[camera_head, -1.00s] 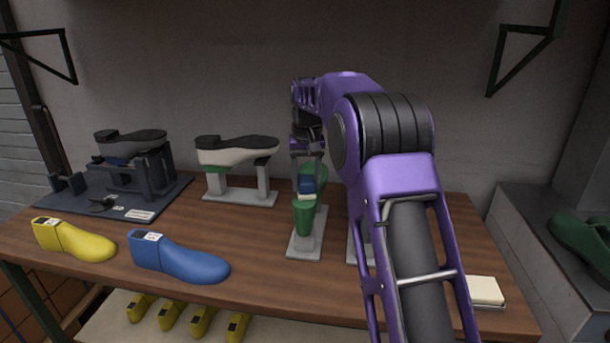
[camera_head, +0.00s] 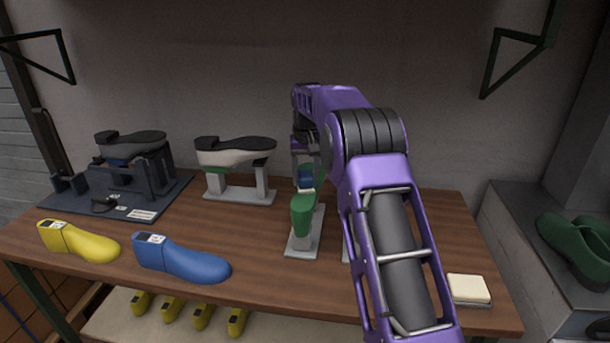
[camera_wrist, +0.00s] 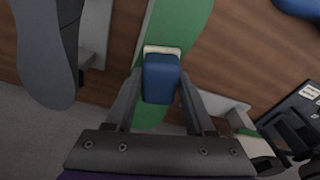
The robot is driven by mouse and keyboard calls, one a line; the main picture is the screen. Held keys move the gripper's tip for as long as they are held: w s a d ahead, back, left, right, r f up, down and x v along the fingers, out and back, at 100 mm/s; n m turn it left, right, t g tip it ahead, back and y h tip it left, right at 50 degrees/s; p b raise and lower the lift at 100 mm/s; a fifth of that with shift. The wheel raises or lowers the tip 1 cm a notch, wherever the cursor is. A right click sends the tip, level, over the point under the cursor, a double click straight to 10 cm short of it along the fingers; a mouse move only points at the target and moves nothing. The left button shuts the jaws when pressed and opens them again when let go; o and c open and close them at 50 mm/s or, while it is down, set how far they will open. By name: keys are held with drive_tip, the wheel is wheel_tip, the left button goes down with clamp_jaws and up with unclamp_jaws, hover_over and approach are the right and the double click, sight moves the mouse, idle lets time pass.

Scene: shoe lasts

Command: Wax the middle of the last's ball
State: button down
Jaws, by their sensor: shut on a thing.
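A green last (camera_head: 303,214) stands sole-up on a grey stand (camera_head: 302,246) in the middle of the bench; its green sole also fills the centre of the wrist view (camera_wrist: 187,28). My gripper (camera_wrist: 160,90) is shut on a blue block (camera_wrist: 161,79) with a cream pad edge (camera_wrist: 162,49). In the head view the blue block (camera_head: 306,180) is at the middle stretch of the green last, between toe and far end. I cannot tell whether the pad touches the sole. My gripper (camera_head: 305,170) partly hides the last's far part.
A white last with dark sole (camera_head: 235,150) stands left behind. A dark-soled last (camera_wrist: 45,50) stands beside the green one, mostly hidden by my arm in the head view. Blue (camera_head: 180,260) and yellow (camera_head: 80,243) lasts lie in front; a cream pad (camera_head: 468,289) lies at right.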

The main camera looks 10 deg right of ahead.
sight(307, 171)
drive_tip(key=shift+w+d, duration=0.3)
drive_tip(key=shift+w, duration=0.45)
drive_tip(key=shift+w+d, duration=0.25)
drive_tip(key=shift+w, duration=0.5)
drive_tip(key=shift+f+b, duration=0.15)
drive_tip(key=shift+b, duration=0.15)
drive_tip(key=shift+s+a+f+b, duration=0.1)
drive_tip(key=shift+s+a+b, duration=0.1)
drive_tip(key=shift+s+b, duration=0.5)
drive_tip(key=s+b, duration=0.2)
drive_tip(key=b, duration=0.1)
drive_tip(key=shift+a+r, duration=0.2)
drive_tip(key=shift+a, duration=0.2)
drive_tip(key=shift+s+a+f+b, duration=0.2)
drive_tip(key=shift+s+b, duration=0.45)
drive_tip(key=shift+b, duration=0.55)
drive_tip(key=shift+s+a+r+b, duration=0.2)
drive_tip(key=shift+s+b, duration=0.2)
drive_tip(key=shift+s, duration=0.1)
drive_tip(key=shift+s+a+r+b, duration=0.15)
drive_tip(key=shift+s+b, duration=0.2)
drive_tip(key=shift+s, duration=0.15)
drive_tip(key=shift+s+a+f+b, duration=0.15)
drive_tip(key=shift+s+a+b, duration=0.05)
drive_tip(key=shift+s+b, duration=0.5)
drive_tip(key=shift+s+a+b, duration=0.2)
drive_tip(key=shift+s, duration=0.35)
drive_tip(key=shift+s+a+b, duration=0.15)
drive_tip(key=shift+s+b, duration=0.05)
drive_tip(key=shift+s, duration=0.3)
